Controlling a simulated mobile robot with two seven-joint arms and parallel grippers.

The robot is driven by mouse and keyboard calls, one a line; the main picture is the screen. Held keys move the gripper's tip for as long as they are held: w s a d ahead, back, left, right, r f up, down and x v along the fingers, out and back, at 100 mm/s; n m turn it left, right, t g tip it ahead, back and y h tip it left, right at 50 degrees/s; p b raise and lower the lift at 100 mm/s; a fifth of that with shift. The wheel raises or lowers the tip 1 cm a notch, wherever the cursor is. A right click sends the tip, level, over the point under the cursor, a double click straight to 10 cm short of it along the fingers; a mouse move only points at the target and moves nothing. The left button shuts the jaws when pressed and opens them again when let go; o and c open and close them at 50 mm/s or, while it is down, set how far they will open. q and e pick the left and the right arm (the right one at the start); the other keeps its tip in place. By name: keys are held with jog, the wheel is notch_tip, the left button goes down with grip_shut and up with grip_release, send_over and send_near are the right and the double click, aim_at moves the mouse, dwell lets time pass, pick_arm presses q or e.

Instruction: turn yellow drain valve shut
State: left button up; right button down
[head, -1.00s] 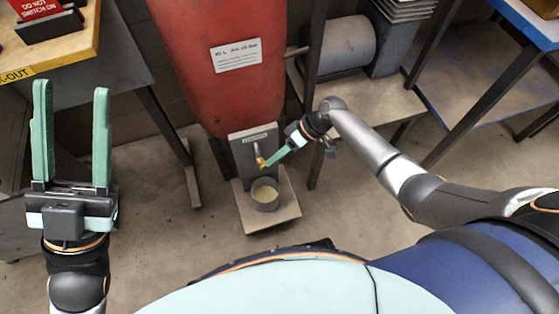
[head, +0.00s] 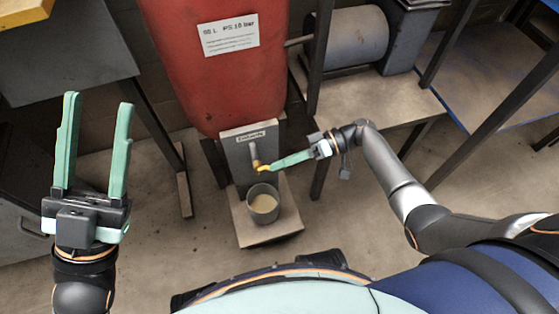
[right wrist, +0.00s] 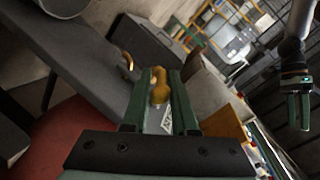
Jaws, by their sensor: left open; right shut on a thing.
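The small yellow drain valve (head: 263,168) sits on a brass pipe in front of a grey plate (head: 240,148) at the foot of the red tank (head: 225,75). My right gripper (head: 270,168) reaches it from the right and is shut on its handle. In the right wrist view the yellow handle (right wrist: 160,88) shows between my two green fingers. The exact angle of the handle is hard to tell because the fingers cover part of it. My left gripper (head: 99,100) is open and empty at the left, far from the valve.
A grey cup (head: 263,208) with pale liquid stands below the valve on a base plate (head: 285,228). A dark table leg (head: 157,120) stands to the left. A shelf (head: 400,108) with a grey cylinder (head: 345,40) is at the right. Floor in front is clear.

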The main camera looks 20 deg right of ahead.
pick_arm(q)
jog(key=shift+w+d+f+y+b, duration=0.15)
jog(key=shift+f+b, duration=0.25)
jog(key=shift+f, duration=0.2)
jog(key=shift+w+d+f+y+b, duration=0.15)
jog(key=shift+f+b, duration=0.2)
jog(key=shift+f, duration=0.25)
pick_arm(e)
jog(key=shift+f+y, duration=0.45)
jog(key=shift+y, duration=0.15)
pick_arm(q)
jog(key=shift+a, duration=0.1)
pick_arm(e)
jog(key=c, duration=0.9)
grip_release()
jog(key=shift+r, duration=0.1)
pick_arm(q)
jog(key=shift+f, duration=0.1)
pick_arm(e)
jog(key=shift+d, duration=0.1)
pick_arm(q)
jog(key=shift+r, duration=0.25)
pick_arm(e)
jog(key=d, duration=0.4)
jog(key=d+r, duration=0.1)
jog(key=d, duration=0.3)
jog(key=d+r, duration=0.1)
jog(key=d, duration=0.3)
jog(key=shift+d, duration=0.1)
